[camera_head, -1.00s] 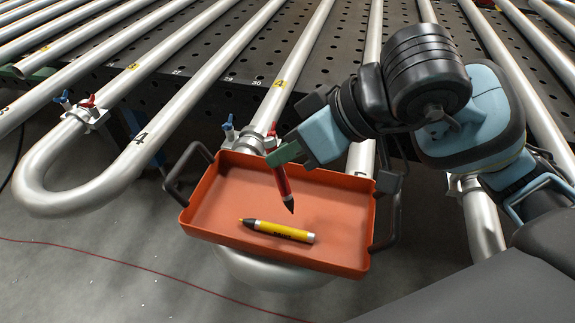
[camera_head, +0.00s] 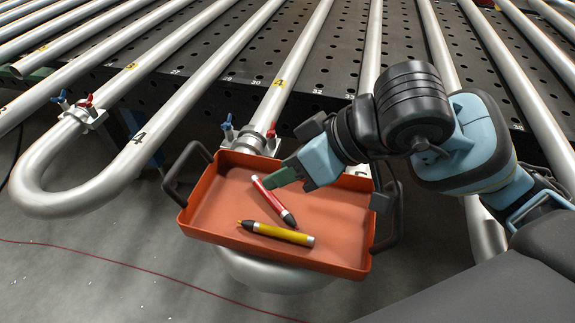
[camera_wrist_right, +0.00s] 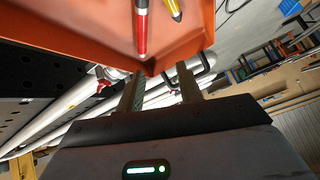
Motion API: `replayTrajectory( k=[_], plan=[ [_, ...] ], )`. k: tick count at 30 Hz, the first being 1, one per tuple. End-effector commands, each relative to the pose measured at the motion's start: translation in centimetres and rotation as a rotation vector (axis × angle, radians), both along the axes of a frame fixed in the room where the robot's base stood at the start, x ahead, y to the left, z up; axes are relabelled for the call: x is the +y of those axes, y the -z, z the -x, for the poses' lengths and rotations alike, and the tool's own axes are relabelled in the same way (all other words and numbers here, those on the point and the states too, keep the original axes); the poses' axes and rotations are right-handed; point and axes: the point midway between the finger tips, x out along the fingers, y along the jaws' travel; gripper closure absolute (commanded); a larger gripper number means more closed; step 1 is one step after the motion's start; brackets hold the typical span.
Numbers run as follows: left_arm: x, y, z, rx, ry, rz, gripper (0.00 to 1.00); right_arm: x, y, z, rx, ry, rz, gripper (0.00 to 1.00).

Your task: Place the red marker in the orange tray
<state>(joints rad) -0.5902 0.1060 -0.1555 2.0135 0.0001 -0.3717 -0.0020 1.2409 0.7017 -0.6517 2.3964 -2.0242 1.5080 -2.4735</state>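The orange tray (camera_head: 335,258) has raised walls and a black handle at each end. The red marker (camera_head: 274,199) lies slanted inside it, its dark tip toward the front and close to the yellow marker. My right gripper (camera_head: 284,178) is just to the right of the red marker's rear end, above the tray. In the right wrist view, the fingers of my right gripper (camera_wrist_right: 158,78) are apart with nothing between them, and the red marker (camera_wrist_right: 142,32) lies beyond their tips. My left gripper does not show.
A yellow marker (camera_head: 278,233) lies in the tray's front part. Silver pipes (camera_head: 190,85) run over a black perforated table (camera_head: 330,70) behind. Red and blue valve handles (camera_head: 228,126) stand just behind the tray. The tray's right half is bare.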

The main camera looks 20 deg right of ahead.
Motion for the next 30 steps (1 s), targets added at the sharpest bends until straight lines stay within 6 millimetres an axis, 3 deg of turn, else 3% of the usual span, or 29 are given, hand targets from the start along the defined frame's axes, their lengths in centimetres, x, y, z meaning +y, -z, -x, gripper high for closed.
replayTrajectory(
  k=[11, 24, 30],
  plan=[
    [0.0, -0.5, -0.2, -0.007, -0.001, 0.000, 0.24, -0.4, -1.0, 0.2, -0.005, 0.003, 0.001, 0.64],
    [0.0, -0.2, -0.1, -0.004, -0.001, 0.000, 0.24, -5.0, -7.0, 3.5, -0.005, 0.004, 0.001, 0.64],
    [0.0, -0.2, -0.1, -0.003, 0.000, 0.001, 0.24, -6.3, -8.7, 4.5, -0.002, 0.002, 0.000, 0.64]
  ],
)
